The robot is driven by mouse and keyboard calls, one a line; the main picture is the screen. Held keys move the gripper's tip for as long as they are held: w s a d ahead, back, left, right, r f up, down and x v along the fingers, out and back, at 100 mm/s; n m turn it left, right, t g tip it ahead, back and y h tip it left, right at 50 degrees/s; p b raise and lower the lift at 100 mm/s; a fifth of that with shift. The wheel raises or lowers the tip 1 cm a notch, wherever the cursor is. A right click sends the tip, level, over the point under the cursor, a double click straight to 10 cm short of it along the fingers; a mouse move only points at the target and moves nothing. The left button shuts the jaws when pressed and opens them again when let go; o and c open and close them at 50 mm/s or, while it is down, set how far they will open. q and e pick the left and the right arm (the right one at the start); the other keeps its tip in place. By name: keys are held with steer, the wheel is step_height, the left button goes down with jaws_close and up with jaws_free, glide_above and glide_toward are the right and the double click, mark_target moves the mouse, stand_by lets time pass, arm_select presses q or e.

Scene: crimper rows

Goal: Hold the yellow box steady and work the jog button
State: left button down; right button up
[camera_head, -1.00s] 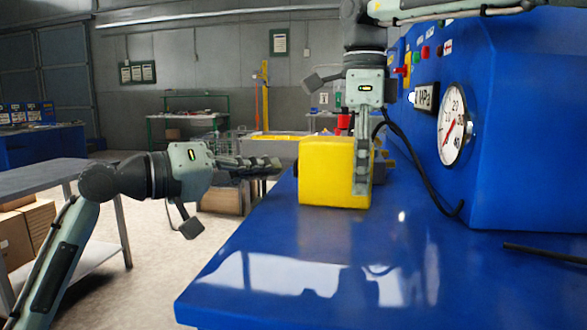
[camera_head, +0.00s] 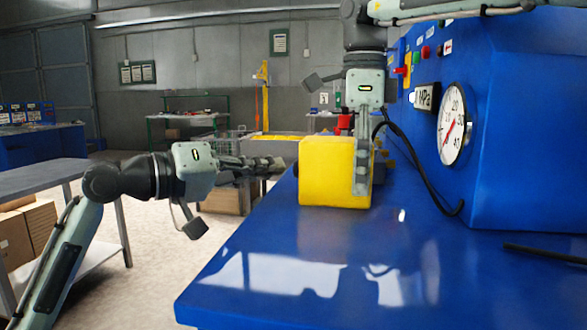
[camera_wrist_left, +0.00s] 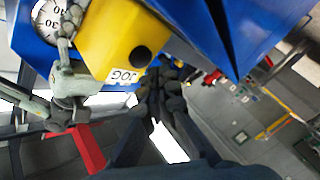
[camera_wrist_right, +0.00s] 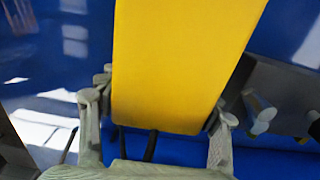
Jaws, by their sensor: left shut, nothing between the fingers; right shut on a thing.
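The yellow box (camera_head: 330,175) stands upright on the blue bench top (camera_head: 300,245). My right gripper (camera_head: 362,180) comes down from above and is shut on the box. In the right wrist view its fingers lie along both sides of the box (camera_wrist_right: 170,60). The black jog button (camera_wrist_left: 140,56) shows on the box face in the left wrist view, beside a white JOG label (camera_wrist_left: 122,76). My left gripper (camera_head: 280,163) is shut and empty, a short gap left of the box. Its closed fingertips (camera_wrist_left: 160,80) appear near the button, not over it.
A blue control cabinet with a round gauge (camera_head: 453,123) stands right of the box. A black cable (camera_head: 425,185) hangs onto the bench, and a dark rod (camera_head: 545,254) lies at right. A grey table (camera_head: 40,178) stands at left. The bench front is clear.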

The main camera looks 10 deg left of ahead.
arm_select(q)
steer(key=shift+d, duration=0.1)
stand_by(0.5)
steer(key=shift+d, duration=0.3)
steer(key=shift+d, duration=0.7)
arm_select(e)
steer(key=shift+a, duration=0.1)
stand_by(0.7)
arm_select(q)
steer(key=shift+a, duration=1.05)
steer(key=shift+a, duration=2.55)
arm_select(e)
steer(key=o, duration=1.3)
